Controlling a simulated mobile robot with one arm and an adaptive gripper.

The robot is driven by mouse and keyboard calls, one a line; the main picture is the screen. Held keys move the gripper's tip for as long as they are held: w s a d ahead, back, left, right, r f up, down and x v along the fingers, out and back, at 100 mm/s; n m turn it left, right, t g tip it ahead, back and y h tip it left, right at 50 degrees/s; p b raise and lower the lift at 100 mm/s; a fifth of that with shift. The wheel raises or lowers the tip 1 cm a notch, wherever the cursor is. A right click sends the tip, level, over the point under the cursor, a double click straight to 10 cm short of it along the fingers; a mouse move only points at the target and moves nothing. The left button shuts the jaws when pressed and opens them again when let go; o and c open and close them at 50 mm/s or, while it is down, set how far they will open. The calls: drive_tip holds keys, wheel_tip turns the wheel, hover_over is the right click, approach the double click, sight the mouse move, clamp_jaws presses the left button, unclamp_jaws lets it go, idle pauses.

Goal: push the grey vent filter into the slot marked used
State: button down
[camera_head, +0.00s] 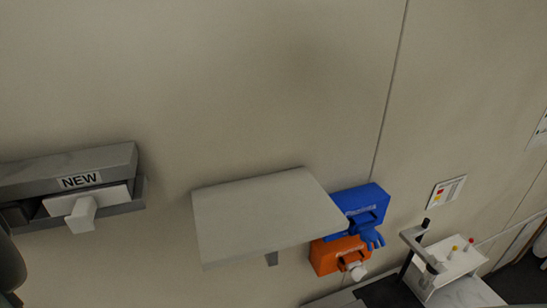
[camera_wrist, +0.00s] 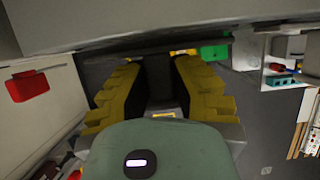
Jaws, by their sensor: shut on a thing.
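In the wrist view my gripper (camera_wrist: 159,85) has its yellow-padded fingers closed on a dark grey upright piece, which I take to be the handle of the grey vent filter (camera_wrist: 158,72). A dark bar, apparently the filter's plate, runs across just beyond the fingertips. It lies along the lower edge of a large grey block (camera_wrist: 160,22); how far it is inside cannot be told. No "used" label is readable. In the head view a grey holder marked NEW (camera_head: 112,158) has a white filter with a square handle (camera_head: 81,214) in its slot. My gripper is outside the head view.
A pale shelf (camera_head: 265,213) juts from the wall right of the NEW holder. Beyond it are a blue case (camera_head: 360,201), an orange case (camera_head: 330,256) and a white bench device (camera_head: 452,265). The wall above is bare. A red box (camera_wrist: 28,86) shows in the wrist view.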

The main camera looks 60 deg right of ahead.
drive_tip(key=shift+s+a+f, duration=0.1)
drive_tip(key=shift+s+a, duration=0.2)
drive_tip(key=shift+s, duration=0.1)
drive_tip(key=shift+s+a+b, duration=0.2)
drive_tip(key=shift+s+b, duration=0.05)
drive_tip(key=shift+b, duration=0.15)
drive_tip(key=shift+s+a, duration=0.2)
drive_tip(key=shift+s, duration=0.1)
drive_tip(key=shift+s+a+b, duration=0.3)
drive_tip(key=shift+s+b, duration=0.05)
drive_tip(key=shift+b, duration=0.2)
drive_tip(key=shift+s+a, duration=0.15)
drive_tip(key=shift+s, duration=0.15)
drive_tip(key=shift+s+a+b, duration=0.3)
drive_tip(key=shift+s+b, duration=0.05)
drive_tip(key=shift+b, duration=0.35)
drive_tip(key=shift+s+a, duration=0.15)
drive_tip(key=shift+s, duration=0.05)
drive_tip(key=shift+s+a+b, duration=0.1)
drive_tip(key=shift+s+b, duration=0.05)
drive_tip(key=shift+b, duration=0.25)
drive_tip(key=shift+s+a+b, duration=0.2)
drive_tip(key=shift+s+b, duration=0.1)
drive_tip(key=shift+b, duration=0.05)
